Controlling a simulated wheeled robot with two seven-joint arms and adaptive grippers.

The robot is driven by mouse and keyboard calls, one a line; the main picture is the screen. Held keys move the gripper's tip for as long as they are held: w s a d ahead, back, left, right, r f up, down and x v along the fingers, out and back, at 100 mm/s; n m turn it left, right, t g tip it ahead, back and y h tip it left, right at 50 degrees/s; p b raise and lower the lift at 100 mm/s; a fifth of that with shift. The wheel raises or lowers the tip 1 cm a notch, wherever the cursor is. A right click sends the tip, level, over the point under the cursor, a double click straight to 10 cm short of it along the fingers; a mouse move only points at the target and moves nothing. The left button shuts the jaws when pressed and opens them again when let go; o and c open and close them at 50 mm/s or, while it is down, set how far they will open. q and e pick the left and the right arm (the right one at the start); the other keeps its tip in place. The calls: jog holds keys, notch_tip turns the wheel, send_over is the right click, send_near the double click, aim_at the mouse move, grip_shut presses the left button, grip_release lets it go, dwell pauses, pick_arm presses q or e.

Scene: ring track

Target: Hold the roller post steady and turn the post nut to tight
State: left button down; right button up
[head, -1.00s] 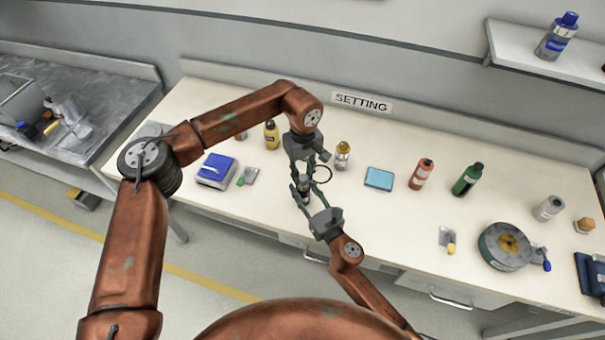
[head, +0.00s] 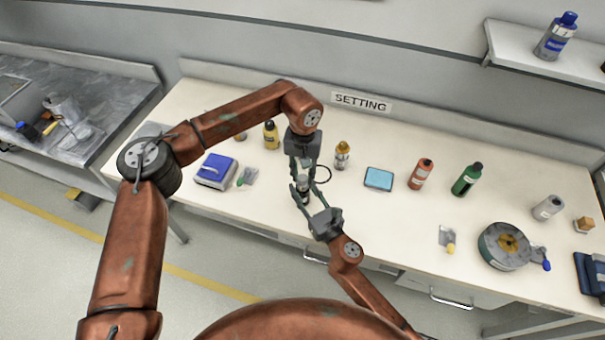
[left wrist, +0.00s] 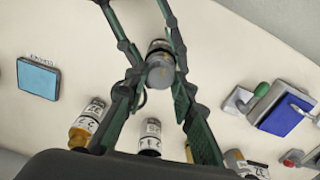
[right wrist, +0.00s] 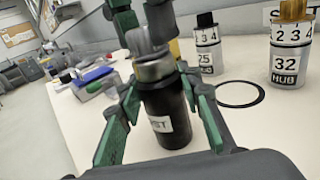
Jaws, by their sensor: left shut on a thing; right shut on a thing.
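The roller post (right wrist: 168,115) is a dark upright cylinder with a white label, standing on the bench in the right wrist view. The post nut (right wrist: 153,62) is the grey metal piece on top; it also shows in the left wrist view (left wrist: 160,72). My left gripper (head: 303,176) comes down from above and is shut on the nut. My right gripper (head: 303,192) reaches in from the front, its green fingers on both sides of the post, shut on it. The fingers partly hide the post and nut in the head view.
A black ring (head: 322,174) lies just right of the post. Behind stand a yellow bottle (head: 271,135) and a gold-capped bottle (head: 342,155). A blue box (head: 216,170) is at left, a blue pad (head: 379,179) at right.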

aim_at(303, 177)
dwell(0.4)
pick_arm(q)
jog(key=c, duration=1.6)
grip_release()
notch_tip(303, 177, up, 12)
pick_arm(e)
jog(key=o, duration=1.4)
jog(key=shift+o, duration=0.2)
jog(key=shift+s, duration=0.1)
